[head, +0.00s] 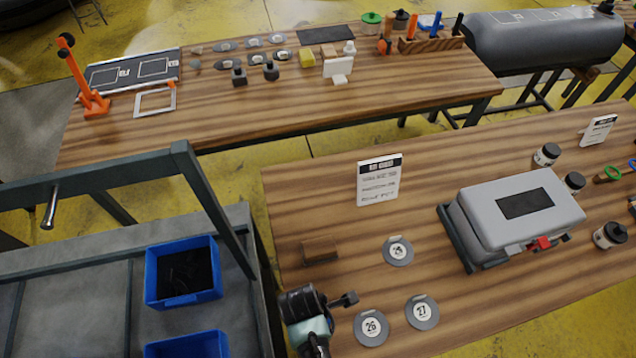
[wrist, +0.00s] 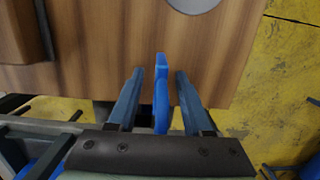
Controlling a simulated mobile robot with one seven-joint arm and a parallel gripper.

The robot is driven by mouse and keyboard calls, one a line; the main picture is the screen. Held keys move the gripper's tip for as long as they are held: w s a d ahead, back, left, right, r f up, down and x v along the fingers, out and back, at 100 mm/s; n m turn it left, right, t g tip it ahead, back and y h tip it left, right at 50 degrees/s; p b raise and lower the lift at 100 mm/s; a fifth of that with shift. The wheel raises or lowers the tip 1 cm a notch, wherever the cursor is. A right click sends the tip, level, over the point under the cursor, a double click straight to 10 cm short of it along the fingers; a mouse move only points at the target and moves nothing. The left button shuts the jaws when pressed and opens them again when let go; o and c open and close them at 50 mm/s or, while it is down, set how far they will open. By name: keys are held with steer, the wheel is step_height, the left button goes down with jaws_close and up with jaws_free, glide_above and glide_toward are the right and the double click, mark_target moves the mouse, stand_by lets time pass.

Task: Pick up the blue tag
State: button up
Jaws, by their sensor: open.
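The blue tag (wrist: 161,95) shows in the wrist view as a narrow, bright blue shape seen nearly edge-on. It lies between the two fingers of my gripper (wrist: 159,72), near the front edge of the wooden table. The fingers are open, with a gap visible on each side of the tag. I cannot tell whether the tag touches the table. In the head view my gripper (head: 340,300) is low over the near left corner of the right-hand table, and I cannot make out the tag there.
Round grey tags (head: 398,251) lie on the wooden table (head: 310,190), close to my gripper. A brown block (head: 319,249), a white sign (head: 379,180) and a grey case (head: 515,215) stand farther in. A metal cart with blue bins (head: 184,272) is to the left.

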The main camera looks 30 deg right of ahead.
jaws_close()
steer(key=shift+r, duration=0.1)
stand_by(0.3)
step_height(320, 180, up, 10)
steer(key=shift+f, duration=0.1)
stand_by(0.5)
